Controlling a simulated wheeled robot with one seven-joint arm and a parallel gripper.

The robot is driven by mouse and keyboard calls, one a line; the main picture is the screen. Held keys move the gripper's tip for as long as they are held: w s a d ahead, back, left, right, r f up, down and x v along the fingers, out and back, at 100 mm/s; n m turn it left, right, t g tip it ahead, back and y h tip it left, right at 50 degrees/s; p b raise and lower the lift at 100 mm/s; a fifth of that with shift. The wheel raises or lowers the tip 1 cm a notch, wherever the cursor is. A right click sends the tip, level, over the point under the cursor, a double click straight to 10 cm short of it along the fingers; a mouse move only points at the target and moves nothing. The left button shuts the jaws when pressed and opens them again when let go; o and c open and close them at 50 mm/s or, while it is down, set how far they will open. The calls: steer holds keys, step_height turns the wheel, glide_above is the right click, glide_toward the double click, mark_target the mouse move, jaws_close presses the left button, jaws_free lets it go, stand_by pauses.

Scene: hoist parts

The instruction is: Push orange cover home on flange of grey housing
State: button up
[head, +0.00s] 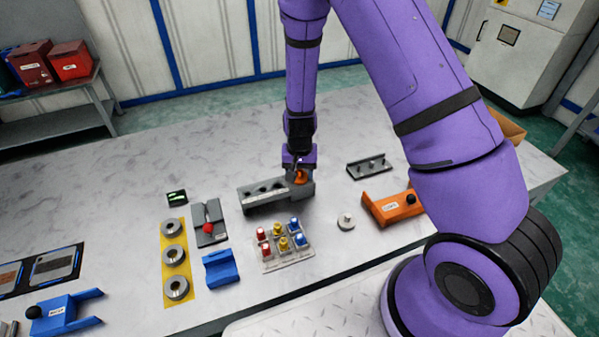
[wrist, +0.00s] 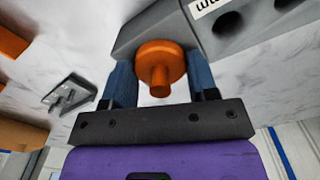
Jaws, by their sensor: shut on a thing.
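The orange cover (wrist: 160,64) is a round disc with a short stub, and it sits between the two blue fingers of my gripper (wrist: 160,82) in the wrist view. My gripper is shut on the cover. The cover is against or very close to the end of the grey housing (wrist: 150,27); I cannot tell whether a gap is left, and the flange is hidden behind the cover. In the head view my gripper (head: 299,172) reaches down to the right end of the grey housing (head: 262,197), with the orange cover (head: 300,177) partly visible there.
A dark plate with pins (head: 369,165) and an orange block (head: 393,208) lie right of the housing. A round metal part (head: 346,221) and a tray of coloured pieces (head: 283,252) are in front. Ringed parts lie on a yellow strip (head: 181,292) at left.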

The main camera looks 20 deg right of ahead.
steer(key=o, duration=0.9)
steer(key=shift+o, duration=0.2)
steer(key=shift+r, duration=0.1)
steer(key=shift+r, duration=3.4)
